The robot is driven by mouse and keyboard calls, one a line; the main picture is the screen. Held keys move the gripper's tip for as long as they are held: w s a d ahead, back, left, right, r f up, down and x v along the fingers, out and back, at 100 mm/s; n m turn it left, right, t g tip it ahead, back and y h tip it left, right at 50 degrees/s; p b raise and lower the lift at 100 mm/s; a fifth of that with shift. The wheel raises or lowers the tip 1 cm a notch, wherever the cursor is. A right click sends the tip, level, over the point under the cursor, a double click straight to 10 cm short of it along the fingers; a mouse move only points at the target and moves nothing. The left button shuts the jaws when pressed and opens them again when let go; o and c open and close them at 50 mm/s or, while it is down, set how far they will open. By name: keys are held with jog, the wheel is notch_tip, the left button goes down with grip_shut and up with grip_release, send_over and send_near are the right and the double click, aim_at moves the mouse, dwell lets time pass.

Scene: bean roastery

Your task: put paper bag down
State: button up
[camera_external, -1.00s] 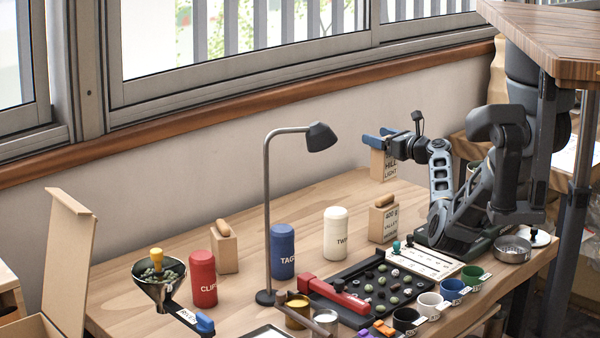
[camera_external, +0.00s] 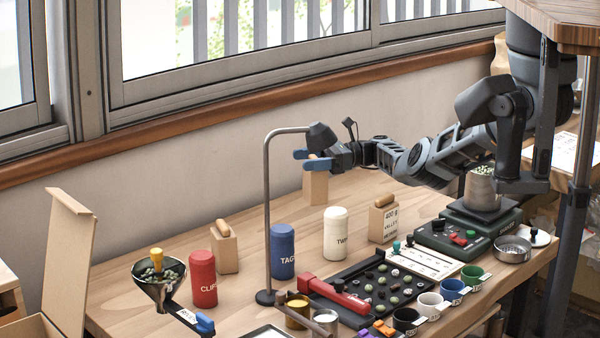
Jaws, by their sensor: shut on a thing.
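My gripper (camera_external: 314,160) has blue fingers and is shut on the top of a small tan paper bag (camera_external: 315,187). The bag hangs upright below the fingers, over the back of the wooden table (camera_external: 345,260). I cannot tell whether its base touches the table. Its printed label, visible earlier, does not show now. The lamp head partly overlaps my gripper in this view.
A desk lamp (camera_external: 267,220) stands in front of the bag. Two other paper bags stand at the left (camera_external: 224,248) and right (camera_external: 383,220). The table's back strip looks mostly clear.

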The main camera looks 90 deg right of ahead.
jog(key=w+a+r+n+g+y+p, duration=0.1)
jog(key=w+a+r+n+g+y, duration=0.15)
jog(key=a+n+g+y, duration=0.4)
jog(key=w+a+f+m+t+b, duration=0.1)
jog(key=w+a+f+t+b, duration=0.1)
jog(key=w+a+f+b, duration=0.6)
jog(key=shift+w+a+f, duration=0.35)
jog(key=shift+w+f, duration=0.1)
jog(key=shift+f, duration=0.45)
jog(key=shift+y, duration=0.25)
jog(key=shift+f+b, duration=0.2)
jog(key=shift+b, duration=0.1)
jog(key=o, duration=1.6)
jog(key=shift+r, duration=0.15)
